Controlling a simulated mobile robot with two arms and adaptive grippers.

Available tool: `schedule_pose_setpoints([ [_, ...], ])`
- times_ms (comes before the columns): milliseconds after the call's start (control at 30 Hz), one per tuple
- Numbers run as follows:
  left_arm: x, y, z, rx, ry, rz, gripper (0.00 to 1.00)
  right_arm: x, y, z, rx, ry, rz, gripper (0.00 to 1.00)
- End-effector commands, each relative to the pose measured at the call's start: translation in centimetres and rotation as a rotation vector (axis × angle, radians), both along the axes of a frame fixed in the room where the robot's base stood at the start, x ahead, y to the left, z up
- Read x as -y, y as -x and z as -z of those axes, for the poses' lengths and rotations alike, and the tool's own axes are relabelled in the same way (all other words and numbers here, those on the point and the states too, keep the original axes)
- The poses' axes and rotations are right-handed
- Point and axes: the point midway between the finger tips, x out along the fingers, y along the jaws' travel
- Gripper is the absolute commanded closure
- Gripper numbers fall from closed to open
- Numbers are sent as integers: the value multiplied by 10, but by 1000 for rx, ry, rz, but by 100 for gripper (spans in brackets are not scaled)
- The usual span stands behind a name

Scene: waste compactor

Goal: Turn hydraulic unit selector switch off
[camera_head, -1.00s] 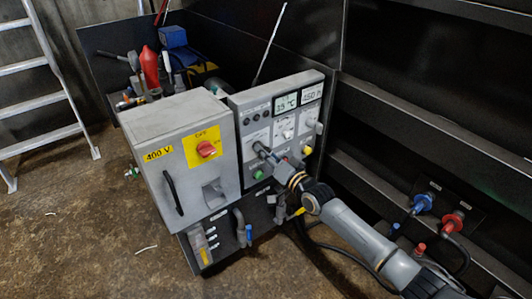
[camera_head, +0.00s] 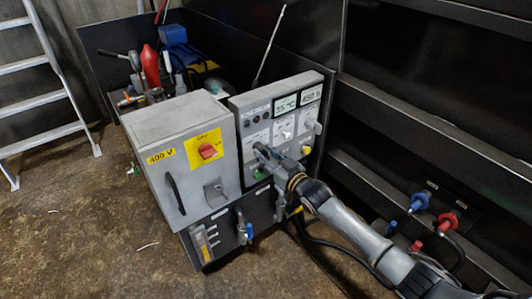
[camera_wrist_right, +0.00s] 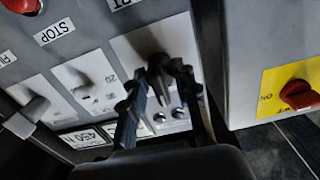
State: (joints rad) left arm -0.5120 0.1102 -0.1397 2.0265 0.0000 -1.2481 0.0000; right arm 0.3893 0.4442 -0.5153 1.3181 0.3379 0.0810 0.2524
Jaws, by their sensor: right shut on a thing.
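The grey hydraulic control panel (camera_head: 270,108) stands beside the 400 V cabinet. My right gripper (camera_head: 262,153) reaches its left side from the lower right. In the right wrist view the panel face (camera_wrist_right: 70,50) fills the left and middle. There the right gripper (camera_wrist_right: 155,82) is shut on a dark selector switch (camera_wrist_right: 157,63), with one finger on each side of it. The fingers partly hide the switch, and its exact setting cannot be read. My left gripper is not in view.
The 400 V cabinet (camera_head: 160,140), with a red rotary switch (camera_head: 207,151) on a yellow plate, stands close left of the gripper. More panel knobs (camera_head: 284,130) and a yellow button (camera_head: 307,150) lie to the right. Blue and red hose couplings (camera_head: 420,200) are at the right wall.

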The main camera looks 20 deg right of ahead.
Motion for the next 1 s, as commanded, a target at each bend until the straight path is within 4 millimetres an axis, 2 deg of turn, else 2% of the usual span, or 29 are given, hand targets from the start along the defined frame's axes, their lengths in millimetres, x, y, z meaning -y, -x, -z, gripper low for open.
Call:
schedule_pose_setpoints([
  [533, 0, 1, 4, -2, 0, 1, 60, 0, 0, 1, 9, 27, 1, 100],
  [567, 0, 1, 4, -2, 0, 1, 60, 0, 0, 1, 9, 27, 1, 66],
  [867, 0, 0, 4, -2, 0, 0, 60, 0, 0, 1, 8, 26, 0, 65],
  [1000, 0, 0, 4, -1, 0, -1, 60, 3, 9, 2, 7, 25, 0, 65],
])
